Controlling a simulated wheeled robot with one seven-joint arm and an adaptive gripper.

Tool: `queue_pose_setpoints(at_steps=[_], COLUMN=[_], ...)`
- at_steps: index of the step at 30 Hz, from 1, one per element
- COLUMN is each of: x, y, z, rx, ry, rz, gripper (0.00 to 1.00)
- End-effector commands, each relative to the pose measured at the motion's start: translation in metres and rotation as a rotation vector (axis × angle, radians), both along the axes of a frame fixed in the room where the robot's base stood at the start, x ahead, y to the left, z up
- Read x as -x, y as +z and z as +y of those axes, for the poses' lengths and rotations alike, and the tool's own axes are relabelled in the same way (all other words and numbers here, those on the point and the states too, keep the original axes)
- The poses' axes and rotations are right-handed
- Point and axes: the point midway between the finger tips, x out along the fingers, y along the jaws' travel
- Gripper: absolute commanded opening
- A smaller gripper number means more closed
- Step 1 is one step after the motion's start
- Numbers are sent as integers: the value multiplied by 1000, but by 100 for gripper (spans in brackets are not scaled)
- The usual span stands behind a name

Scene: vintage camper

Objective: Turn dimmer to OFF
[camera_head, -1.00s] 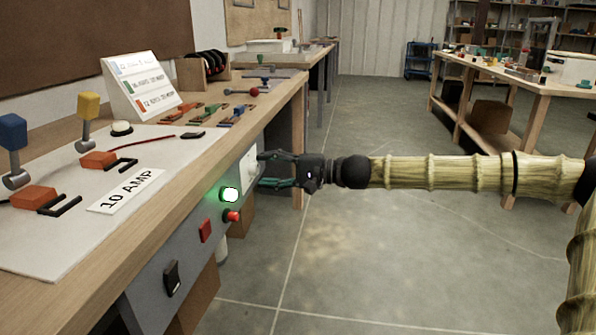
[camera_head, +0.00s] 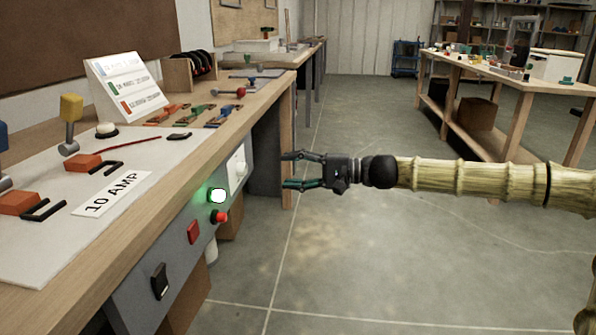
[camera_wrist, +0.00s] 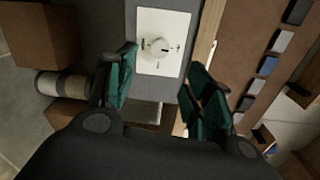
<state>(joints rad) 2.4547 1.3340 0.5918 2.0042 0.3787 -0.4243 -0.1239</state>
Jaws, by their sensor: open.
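The dimmer is a round white knob (camera_wrist: 157,47) on a white plate (camera_wrist: 163,22), seen ahead of my fingers in the wrist view. In the head view the dimmer's plate (camera_head: 236,168) is on the grey front panel of the workbench, above and to the right of the lit green button. My gripper (camera_head: 290,171) is open and empty, to the right of the dimmer and apart from it, fingers pointing toward the bench. In the wrist view my gripper (camera_wrist: 162,83) has its two green fingers spread below the plate. The knob's exact setting is too small to read.
On the panel are a lit green button (camera_head: 218,195), a red button (camera_head: 220,217), a red switch (camera_head: 193,232) and a black rocker (camera_head: 160,281). The wooden bench top (camera_head: 215,140) lies above. Open floor lies to the right, before another table (camera_head: 520,84).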

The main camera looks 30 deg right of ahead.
Motion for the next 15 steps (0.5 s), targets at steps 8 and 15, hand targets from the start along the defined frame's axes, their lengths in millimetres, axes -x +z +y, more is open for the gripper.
queue_pose_setpoints(at_steps=[8,15], x=[6,7], y=[1,0], z=[-9,-10], rx=[-1,-1], ry=[0,1], rz=[0,1], gripper=[52,52])
